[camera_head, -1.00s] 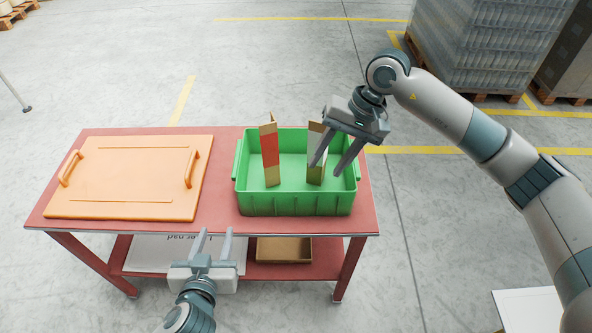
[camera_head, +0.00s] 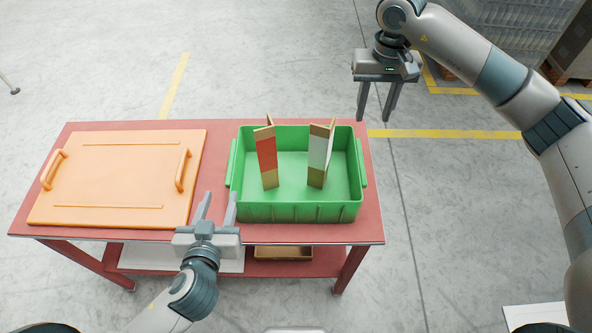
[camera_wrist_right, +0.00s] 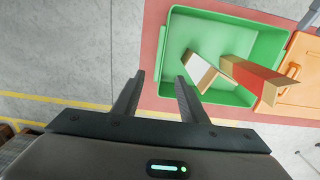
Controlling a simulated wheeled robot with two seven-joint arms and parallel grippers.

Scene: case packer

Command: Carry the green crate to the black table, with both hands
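The green crate (camera_head: 300,212) sits on the right half of a red table (camera_head: 215,236). Two cardboard pieces stand in it, one with a red face (camera_head: 267,160) and one with a white face (camera_head: 318,155). My left gripper (camera_head: 217,208) is open and empty, close to the crate's left front corner; I cannot tell if it touches. My right gripper (camera_head: 377,102) is open and empty, beyond the crate's far right corner and apart from it. In the right wrist view the crate (camera_wrist_right: 187,22) shows past the open fingers (camera_wrist_right: 158,85). I see no black table.
An orange lid-like panel (camera_head: 112,185) with two handles lies flat on the table's left half. A shallow cardboard box (camera_head: 283,253) is on the shelf below. A wrapped pallet stack (camera_head: 505,30) stands far right.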

